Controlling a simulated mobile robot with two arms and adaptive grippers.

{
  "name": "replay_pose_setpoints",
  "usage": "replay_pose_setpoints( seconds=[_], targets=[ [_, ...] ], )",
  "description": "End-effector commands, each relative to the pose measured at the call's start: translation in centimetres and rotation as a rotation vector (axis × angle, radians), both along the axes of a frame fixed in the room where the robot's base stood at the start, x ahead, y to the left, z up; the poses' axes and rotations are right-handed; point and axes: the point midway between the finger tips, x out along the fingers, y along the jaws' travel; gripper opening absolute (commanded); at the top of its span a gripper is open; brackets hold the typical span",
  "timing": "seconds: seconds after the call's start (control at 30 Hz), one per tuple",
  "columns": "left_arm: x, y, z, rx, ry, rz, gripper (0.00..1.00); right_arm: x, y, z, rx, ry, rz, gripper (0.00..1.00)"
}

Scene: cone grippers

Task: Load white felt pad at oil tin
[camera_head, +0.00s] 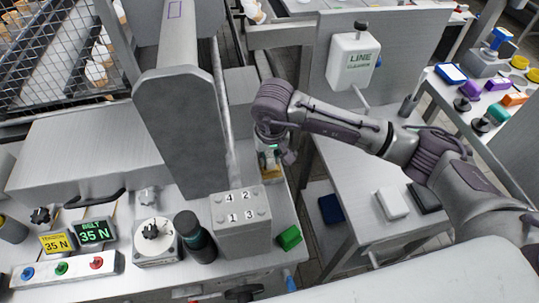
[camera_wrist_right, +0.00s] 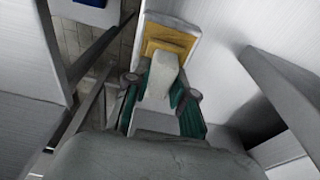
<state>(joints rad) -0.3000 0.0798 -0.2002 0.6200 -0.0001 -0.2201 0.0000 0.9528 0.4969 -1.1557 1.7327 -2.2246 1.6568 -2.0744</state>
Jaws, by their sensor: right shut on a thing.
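My right gripper (camera_head: 273,150) reaches down beside the tall grey machine column. In the right wrist view its teal-padded fingers (camera_wrist_right: 162,95) are closed on a pale white block (camera_wrist_right: 165,75), which looks like the white felt pad. The block's far end lies in front of an orange-yellow square (camera_wrist_right: 180,45) inside a light-rimmed holder, perhaps the oil tin. The yellow part also shows below the gripper in the head view (camera_head: 271,176). I cannot tell whether the block touches it. My left gripper is not in view.
A grey block numbered 1 to 4 (camera_head: 240,222), a dark cylinder (camera_head: 194,237) and a green block (camera_head: 289,238) stand near the gripper. A white block (camera_head: 392,203) and a dark block (camera_head: 424,197) lie on the right bench. A gap separates the benches.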

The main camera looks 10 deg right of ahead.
Motion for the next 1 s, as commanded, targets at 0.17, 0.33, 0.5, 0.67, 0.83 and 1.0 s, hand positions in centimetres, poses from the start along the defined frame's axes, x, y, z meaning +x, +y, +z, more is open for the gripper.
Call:
replay_pose_setpoints(
  seconds=[0.17, 0.33, 0.5, 0.67, 0.83, 1.0],
  targets=[
    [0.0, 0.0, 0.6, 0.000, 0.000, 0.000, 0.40, -0.1, 0.0, 1.2, -0.001, 0.003, 0.001, 0.00],
    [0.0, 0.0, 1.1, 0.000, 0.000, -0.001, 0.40, -0.1, 0.0, 2.6, -0.001, 0.002, 0.001, 0.00],
    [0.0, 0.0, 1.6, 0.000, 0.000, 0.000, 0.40, 0.0, 0.0, 4.0, -0.001, 0.000, 0.001, 0.00],
    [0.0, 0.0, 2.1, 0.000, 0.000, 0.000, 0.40, 0.0, 0.0, 5.3, 0.000, 0.000, 0.000, 0.00],
    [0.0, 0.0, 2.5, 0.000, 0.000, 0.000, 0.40, 0.0, 0.0, 6.5, 0.000, 0.001, 0.001, 0.00],
    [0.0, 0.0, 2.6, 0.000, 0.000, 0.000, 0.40, -0.1, 0.0, 7.0, -0.001, 0.001, 0.001, 0.00]
  ],
)
